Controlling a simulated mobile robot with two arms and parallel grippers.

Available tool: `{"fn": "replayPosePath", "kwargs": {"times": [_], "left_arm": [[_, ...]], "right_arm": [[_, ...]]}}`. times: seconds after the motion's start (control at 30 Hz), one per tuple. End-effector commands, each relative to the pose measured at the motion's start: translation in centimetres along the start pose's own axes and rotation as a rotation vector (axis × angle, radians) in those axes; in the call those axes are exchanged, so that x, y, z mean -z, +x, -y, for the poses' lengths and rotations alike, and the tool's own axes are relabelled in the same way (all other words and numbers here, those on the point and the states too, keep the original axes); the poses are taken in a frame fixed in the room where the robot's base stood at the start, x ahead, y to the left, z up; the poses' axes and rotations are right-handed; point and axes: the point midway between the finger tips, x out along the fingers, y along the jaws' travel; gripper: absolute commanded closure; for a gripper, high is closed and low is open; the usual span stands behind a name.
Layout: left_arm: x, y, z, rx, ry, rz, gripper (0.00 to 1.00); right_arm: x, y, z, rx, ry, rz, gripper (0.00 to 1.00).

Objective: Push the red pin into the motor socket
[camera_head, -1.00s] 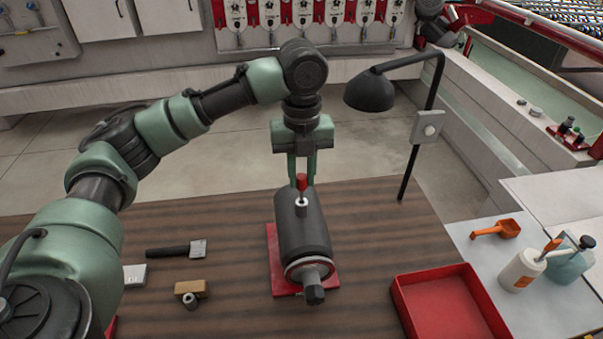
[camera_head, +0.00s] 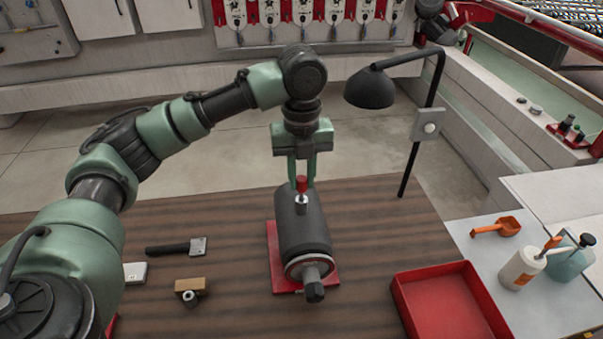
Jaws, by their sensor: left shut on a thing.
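The red pin (camera_head: 302,183) stands upright at the top of the metal motor socket (camera_head: 301,203). Its lower part is hidden, so I cannot tell how deep it sits. The dark cylindrical motor (camera_head: 303,232) lies on a red base plate (camera_head: 276,262) on the table. My left gripper (camera_head: 302,180) points down over the socket, its two green fingers shut on the red pin. My right gripper is not in view.
A black desk lamp (camera_head: 371,88) stands right of the arm. A red tray (camera_head: 402,305) is at the front right. A brush (camera_head: 176,248) and a small wooden block (camera_head: 190,286) lie left of the motor. Bottles (camera_head: 522,268) and an orange scoop (camera_head: 497,227) are at the right.

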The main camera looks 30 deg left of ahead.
Motion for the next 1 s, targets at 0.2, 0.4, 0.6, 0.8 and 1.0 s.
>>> {"fn": "replayPosePath", "kwargs": {"times": [0.2, 0.4, 0.6, 0.8, 1.0], "left_arm": [[0.0, 0.6, 0.0, 0.000, 0.000, 0.000, 1.00], [0.0, 1.1, 0.0, -0.001, 0.000, 0.000, 1.00], [0.0, 1.6, 0.0, -0.001, 0.000, -0.001, 1.00], [0.0, 2.1, 0.0, 0.000, 0.000, 0.000, 1.00], [0.0, 2.6, 0.0, 0.000, 0.000, 0.000, 1.00]], "right_arm": [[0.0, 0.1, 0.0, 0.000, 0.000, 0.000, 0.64], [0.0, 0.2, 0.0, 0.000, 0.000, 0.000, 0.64], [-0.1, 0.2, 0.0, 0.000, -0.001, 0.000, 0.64], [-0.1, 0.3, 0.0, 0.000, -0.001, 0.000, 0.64], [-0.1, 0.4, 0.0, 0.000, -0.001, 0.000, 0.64]]}}
